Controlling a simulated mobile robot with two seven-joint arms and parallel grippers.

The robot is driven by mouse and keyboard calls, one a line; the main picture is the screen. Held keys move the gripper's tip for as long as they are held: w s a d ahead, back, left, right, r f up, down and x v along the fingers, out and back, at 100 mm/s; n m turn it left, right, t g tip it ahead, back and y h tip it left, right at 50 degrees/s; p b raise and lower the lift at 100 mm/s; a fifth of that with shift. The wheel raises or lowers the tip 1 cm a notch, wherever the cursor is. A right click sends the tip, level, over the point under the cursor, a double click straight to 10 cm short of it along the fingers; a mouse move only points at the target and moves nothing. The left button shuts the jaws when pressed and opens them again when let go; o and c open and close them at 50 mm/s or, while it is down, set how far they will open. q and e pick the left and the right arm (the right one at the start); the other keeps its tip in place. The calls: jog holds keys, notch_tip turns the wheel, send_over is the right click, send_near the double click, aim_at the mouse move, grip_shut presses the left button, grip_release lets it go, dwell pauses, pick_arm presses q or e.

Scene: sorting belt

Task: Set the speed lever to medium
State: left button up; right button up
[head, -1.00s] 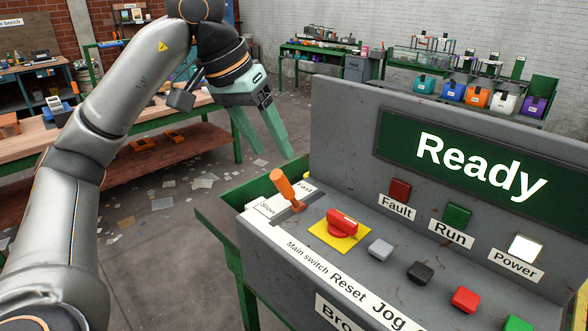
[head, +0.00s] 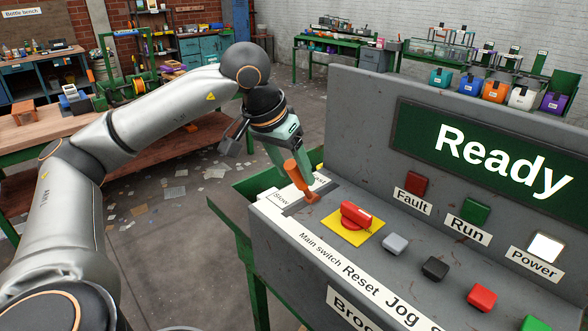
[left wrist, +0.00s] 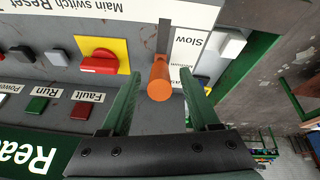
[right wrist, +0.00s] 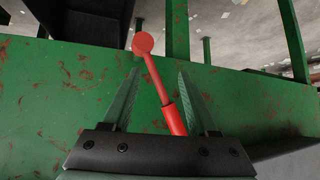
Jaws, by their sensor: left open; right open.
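The orange speed lever (head: 297,177) stands tilted in its slot at the left end of the grey control panel. Beside the slot are labels; "Slow" (head: 280,198) is readable and the others are partly covered. My left gripper (head: 283,160) is right at the lever, pointing down. In the left wrist view the lever's round end (left wrist: 159,82) lies between the two open fingers, with gaps on both sides. My right gripper (right wrist: 155,90) is open, shows only in its wrist view, and has a red rod with a ball end (right wrist: 150,70) between or beyond its fingers.
The red main switch on its yellow plate (head: 340,230) sits close to the lever. Grey (head: 395,243), black (head: 434,268) and red (head: 481,297) buttons follow along the panel. The screen (head: 495,155) reads "Ready". A rusty green surface (right wrist: 60,110) lies before my right gripper.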

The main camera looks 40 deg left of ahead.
pick_arm(q)
jog(key=shift+w+f, duration=0.1)
jog(key=shift+f, duration=0.1)
grip_shut()
dwell(0.5)
jog(key=shift+r, duration=0.1)
dwell(0.8)
